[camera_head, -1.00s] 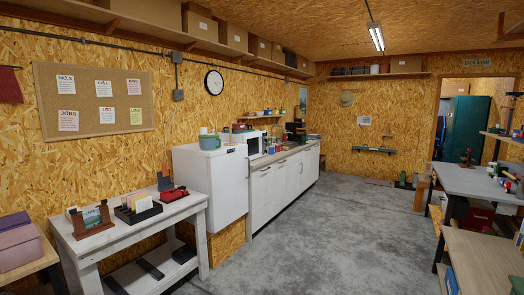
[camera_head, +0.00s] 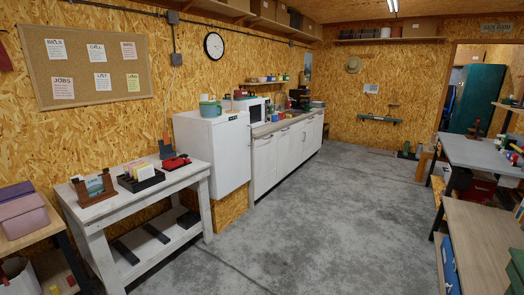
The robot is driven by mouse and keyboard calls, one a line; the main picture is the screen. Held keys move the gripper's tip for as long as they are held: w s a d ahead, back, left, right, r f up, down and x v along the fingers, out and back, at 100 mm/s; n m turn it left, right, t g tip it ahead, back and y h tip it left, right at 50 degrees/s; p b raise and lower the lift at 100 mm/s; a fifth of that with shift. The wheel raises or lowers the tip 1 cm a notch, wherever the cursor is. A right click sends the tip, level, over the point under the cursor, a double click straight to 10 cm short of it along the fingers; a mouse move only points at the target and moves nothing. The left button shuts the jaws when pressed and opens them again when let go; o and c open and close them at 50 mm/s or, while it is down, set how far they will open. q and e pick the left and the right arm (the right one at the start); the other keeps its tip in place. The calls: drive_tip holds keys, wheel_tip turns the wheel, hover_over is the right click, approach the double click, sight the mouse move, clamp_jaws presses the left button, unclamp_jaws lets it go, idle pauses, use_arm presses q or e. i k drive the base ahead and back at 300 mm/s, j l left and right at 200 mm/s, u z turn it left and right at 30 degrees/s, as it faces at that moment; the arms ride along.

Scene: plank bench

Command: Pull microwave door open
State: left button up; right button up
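The microwave (camera_head: 251,108) is a white box with a dark front panel. It stands on the counter against the left wall, just beyond the white fridge. Its door looks closed, but it is small at this distance. The fridge hides part of it. Neither of my grippers shows in the head view.
A white fridge (camera_head: 213,150) with a teal pot (camera_head: 209,109) on top stands before the counter. White cabinets (camera_head: 283,152) run along the wall. A white bench (camera_head: 140,199) is near left, a grey table (camera_head: 478,152) at right. The concrete floor (camera_head: 310,220) between is clear.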

sight(261, 102)
drive_tip(key=i+l+z, duration=0.35)
drive_tip(key=i, duration=1)
drive_tip(key=i+j+z, duration=0.3)
drive_tip(key=i, duration=1.1)
drive_tip(key=i+u, duration=0.2)
drive_tip(key=i, duration=0.35)
drive_tip(key=i+l+u, duration=0.2)
drive_tip(key=i, duration=0.35)
drive_tip(key=i+l+u, duration=0.2)
drive_tip(key=i, duration=0.3)
drive_tip(key=i+u, duration=0.4)
drive_tip(key=i+l+u, duration=0.25)
drive_tip(key=u, duration=0.2)
drive_tip(key=i+l+u, duration=0.7)
drive_tip(key=u, duration=0.15)
